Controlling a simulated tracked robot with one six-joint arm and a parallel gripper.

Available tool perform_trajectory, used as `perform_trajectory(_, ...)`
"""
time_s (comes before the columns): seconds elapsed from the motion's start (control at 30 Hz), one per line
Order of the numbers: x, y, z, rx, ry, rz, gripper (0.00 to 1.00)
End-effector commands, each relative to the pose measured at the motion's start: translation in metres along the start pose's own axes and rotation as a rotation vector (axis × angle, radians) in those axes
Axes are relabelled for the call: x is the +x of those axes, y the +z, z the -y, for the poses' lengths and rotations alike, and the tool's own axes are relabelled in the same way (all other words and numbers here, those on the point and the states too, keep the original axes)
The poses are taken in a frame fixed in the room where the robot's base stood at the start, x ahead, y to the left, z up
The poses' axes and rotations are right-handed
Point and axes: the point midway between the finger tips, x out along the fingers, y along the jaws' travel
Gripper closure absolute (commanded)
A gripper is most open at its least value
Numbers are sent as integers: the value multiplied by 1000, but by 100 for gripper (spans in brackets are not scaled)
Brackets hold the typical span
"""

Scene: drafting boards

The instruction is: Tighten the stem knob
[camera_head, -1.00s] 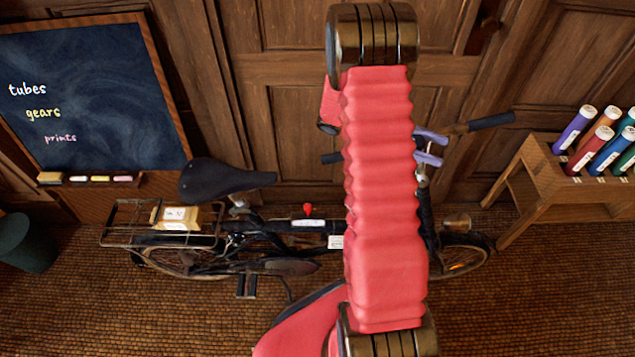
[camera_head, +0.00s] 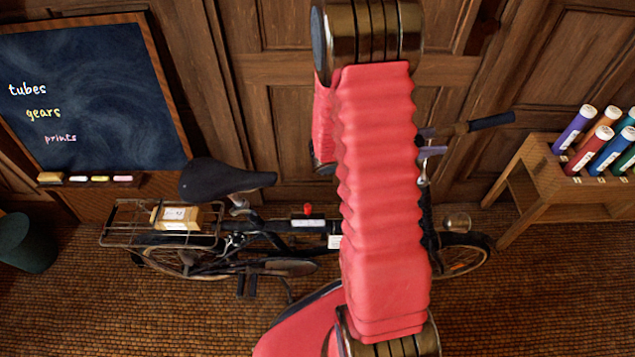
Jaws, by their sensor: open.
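The bicycle (camera_head: 290,224) stands side-on against the wooden wall. Its handlebar grip (camera_head: 492,121) sticks out on the right, and a silver part of the stem (camera_head: 422,178) shows beside my arm. A small red part (camera_head: 308,209), like a knob, sits on the frame tube; I cannot tell whether it is the stem knob. My gripper (camera_head: 436,142) shows only as two lilac fingers at the right edge of my arm, apart, near the handlebar and above the silver part. My arm hides the rest of the gripper and the middle of the handlebar. No contact can be made out.
A wooden rack (camera_head: 560,178) with several coloured tubes stands at the right. A chalkboard (camera_head: 95,95) with a chalk ledge is at the left. A parcel (camera_head: 175,218) sits on the bicycle's rear carrier. A dark bin (camera_head: 27,245) is at far left. The front floor is mostly clear.

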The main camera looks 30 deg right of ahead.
Motion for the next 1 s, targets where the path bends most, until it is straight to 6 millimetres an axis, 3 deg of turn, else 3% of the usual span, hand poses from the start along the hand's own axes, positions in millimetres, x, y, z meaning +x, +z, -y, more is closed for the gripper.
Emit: perform_trajectory(1.0,-133,1,0,5,-3,-3,58)
